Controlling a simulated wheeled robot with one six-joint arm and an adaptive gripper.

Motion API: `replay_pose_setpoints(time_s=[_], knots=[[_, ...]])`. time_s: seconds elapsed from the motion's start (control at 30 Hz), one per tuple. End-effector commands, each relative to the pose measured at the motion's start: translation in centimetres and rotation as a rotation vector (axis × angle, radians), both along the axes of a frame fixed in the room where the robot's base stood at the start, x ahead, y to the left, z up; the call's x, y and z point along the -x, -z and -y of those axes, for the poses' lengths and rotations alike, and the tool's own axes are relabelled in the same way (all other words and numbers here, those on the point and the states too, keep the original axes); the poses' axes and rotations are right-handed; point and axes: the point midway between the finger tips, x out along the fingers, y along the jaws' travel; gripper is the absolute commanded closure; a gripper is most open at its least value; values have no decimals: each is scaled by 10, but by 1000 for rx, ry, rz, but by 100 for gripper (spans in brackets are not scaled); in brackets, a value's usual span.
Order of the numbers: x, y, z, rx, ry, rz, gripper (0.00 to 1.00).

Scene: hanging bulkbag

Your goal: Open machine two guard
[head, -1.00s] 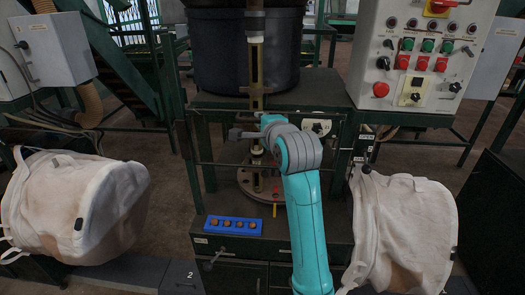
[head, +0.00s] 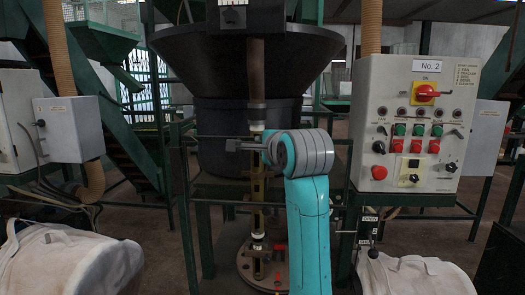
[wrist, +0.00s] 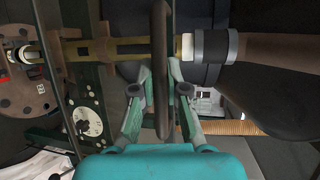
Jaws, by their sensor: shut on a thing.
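The machine two guard shows as a thin dark rail frame (head: 215,137) in front of the machine, below the black hopper. A dark rounded bar (wrist: 160,35), apparently part of this guard, runs between my fingers in the wrist view. My gripper (head: 240,145) points left in the head view at rail height, in front of the vertical pipe. In the wrist view my gripper (wrist: 159,88) has a finger on each side of the bar and is shut on it. My turquoise arm hides part of the guard's right side.
A control box (head: 415,130) marked "No. 2" stands at the right. A black hopper (head: 245,55) is above a round plate (head: 265,265). White bags (head: 65,262) and (head: 415,277) are at the lower left and right. A grey box (head: 70,128) is at left.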

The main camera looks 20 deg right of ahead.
Motion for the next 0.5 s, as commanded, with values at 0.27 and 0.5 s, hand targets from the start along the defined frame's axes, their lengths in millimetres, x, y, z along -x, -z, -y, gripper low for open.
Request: replay_pose_setpoints(time_s=[0.27, 0.5], knots=[[0, 1, 0, 0, 0, 0, 70], [0, 1, 0, 0, 0, 0, 61]])
